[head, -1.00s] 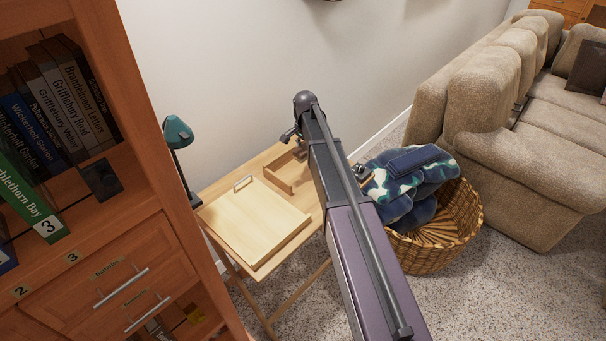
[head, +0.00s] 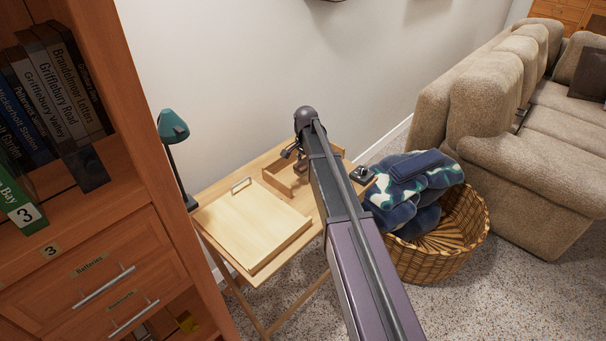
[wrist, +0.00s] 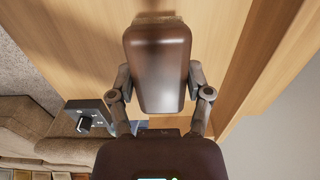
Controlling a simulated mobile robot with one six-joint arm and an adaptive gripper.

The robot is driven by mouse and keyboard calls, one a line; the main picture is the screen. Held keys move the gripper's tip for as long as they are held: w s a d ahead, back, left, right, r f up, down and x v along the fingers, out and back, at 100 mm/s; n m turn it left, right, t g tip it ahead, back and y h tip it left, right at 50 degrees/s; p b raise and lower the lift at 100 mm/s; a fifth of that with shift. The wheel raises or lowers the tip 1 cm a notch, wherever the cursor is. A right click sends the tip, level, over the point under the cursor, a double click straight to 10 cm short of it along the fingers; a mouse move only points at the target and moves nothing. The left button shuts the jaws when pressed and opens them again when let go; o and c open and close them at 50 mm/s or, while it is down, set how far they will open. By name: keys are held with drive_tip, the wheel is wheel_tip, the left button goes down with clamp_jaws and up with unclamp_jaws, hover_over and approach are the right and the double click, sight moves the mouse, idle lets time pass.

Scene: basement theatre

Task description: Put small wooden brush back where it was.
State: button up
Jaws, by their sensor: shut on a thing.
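The small wooden brush (wrist: 158,70) has a smooth dark brown back and fills the upper middle of the wrist view, with a strip of pale bristles at its far end. My gripper (wrist: 161,95) is shut on it, one finger on each side. Light wood surface lies behind the brush; I cannot tell whether they touch. In the head view my gripper (head: 292,151) is mostly hidden behind my arm, over the back of the small wooden table (head: 215,190), near a shallow wooden tray (head: 274,183). The brush is not clear there.
A pale board with a clip (head: 248,225) covers the table's left part. A small dark device with a knob (wrist: 85,118) stands at the table's right end. A teal lamp (head: 172,127), bookcase (head: 165,225), wicker basket of blankets (head: 440,257) and sofa (head: 480,120) surround the table.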

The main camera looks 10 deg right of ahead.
sight(305, 171)
drive_tip(key=shift+f, duration=0.1)
drive_tip(key=shift+f+b, duration=1.8)
drive_tip(key=shift+b, duration=0.15)
drive_tip(key=shift+f, duration=0.15)
drive_tip(key=o, duration=1)
drive_tip(key=shift+r, duration=0.2)
wheel_tip(305, 171, up, 12)
drive_tip(key=p, duration=1.2)
